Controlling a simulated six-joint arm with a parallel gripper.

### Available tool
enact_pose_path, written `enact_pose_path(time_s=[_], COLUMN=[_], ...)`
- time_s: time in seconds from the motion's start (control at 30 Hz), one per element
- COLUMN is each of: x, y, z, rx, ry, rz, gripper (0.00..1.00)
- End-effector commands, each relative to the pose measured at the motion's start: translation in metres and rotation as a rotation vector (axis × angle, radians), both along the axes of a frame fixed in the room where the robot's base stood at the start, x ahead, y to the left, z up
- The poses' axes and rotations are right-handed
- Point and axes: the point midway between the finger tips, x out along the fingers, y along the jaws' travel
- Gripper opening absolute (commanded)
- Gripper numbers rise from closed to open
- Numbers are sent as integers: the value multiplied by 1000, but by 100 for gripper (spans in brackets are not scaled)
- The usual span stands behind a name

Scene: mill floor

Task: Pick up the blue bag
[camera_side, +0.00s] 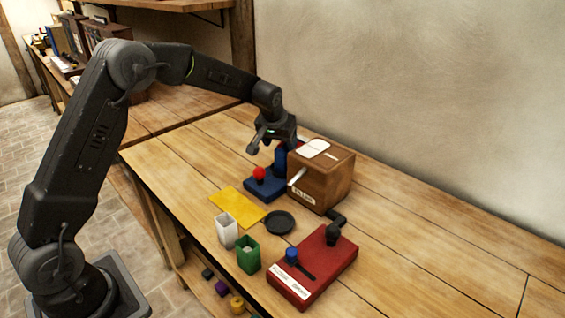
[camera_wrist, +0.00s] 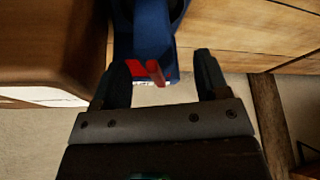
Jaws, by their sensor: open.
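I cannot make out a blue bag in either view. A white open-topped bag or box (camera_side: 226,231) and a green one (camera_side: 248,254) stand on the bench near its front edge. A blue device (camera_side: 265,188) with a red knob (camera_side: 259,173) and an upright blue part stands beside a brown box. My gripper (camera_side: 271,146) is open and empty, above the upright part of the blue device. In the wrist view, blue bodywork (camera_wrist: 150,30) with a red lever (camera_wrist: 155,73) shows beyond and between my open fingers (camera_wrist: 160,78).
The labelled brown box (camera_side: 320,178) stands close at right of my gripper. A yellow mat (camera_side: 238,207), a black dish (camera_side: 279,222) and a red device (camera_side: 312,268) with a blue knob lie on the bench. Its right side is clear. Small coloured things sit on a shelf below.

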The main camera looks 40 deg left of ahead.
Motion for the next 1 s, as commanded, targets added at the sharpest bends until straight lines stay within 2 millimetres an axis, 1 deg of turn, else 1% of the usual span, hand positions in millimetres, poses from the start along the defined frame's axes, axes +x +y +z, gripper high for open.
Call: enact_pose_path(time_s=[0.2,0.3,0.4,0.6,0.67,1.0], x=[11,16,18,18,18,18], y=[1,2,3,3,3,3], z=[-31,-41,-45,-45,-45,-45], rx=[0,0,0,0,0,0], ry=[4,1,-1,-1,-1,-1], rz=[-1,-1,-1,-1,-1,-1], gripper=[68,68,68,68,63,31])
